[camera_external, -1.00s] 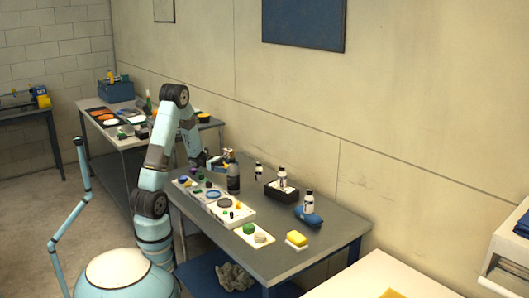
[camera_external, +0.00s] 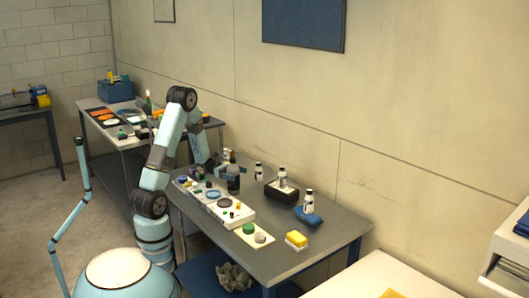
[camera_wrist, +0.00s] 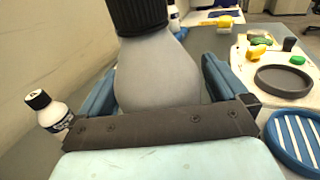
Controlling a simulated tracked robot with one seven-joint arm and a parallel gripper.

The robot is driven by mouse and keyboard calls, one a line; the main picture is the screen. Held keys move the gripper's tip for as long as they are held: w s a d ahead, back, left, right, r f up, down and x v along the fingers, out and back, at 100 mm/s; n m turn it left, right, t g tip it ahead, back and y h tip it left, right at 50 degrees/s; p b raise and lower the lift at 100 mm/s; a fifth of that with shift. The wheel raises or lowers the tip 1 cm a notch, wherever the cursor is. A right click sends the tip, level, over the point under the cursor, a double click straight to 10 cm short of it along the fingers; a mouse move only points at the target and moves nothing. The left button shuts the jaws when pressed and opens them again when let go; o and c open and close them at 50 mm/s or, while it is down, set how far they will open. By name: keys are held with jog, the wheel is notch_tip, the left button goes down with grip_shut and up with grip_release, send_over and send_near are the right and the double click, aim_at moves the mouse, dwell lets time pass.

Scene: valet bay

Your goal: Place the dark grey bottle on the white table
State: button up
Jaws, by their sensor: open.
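The dark grey bottle (camera_external: 233,186) stands upright on the grey table, beside the white trays. In the wrist view, the bottle (camera_wrist: 157,75) fills the middle, with its black ribbed cap at the top. In the wrist view, my gripper's blue fingers (camera_wrist: 160,88) are open, one on each side of the bottle, with a gap seen on the right. The white table (camera_external: 345,281) is at the bottom right of the external view, with a yellow item on it.
White trays (camera_external: 238,218) with small coloured items lie along the grey table's front edge (camera_external: 300,258). A black box (camera_external: 281,192) with a white bottle, a white bottle on a blue cloth (camera_external: 308,217) and a yellow sponge (camera_external: 296,239) stand to the right.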

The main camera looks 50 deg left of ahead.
jog(key=c, duration=1.5)
jog(key=shift+r, duration=0.1)
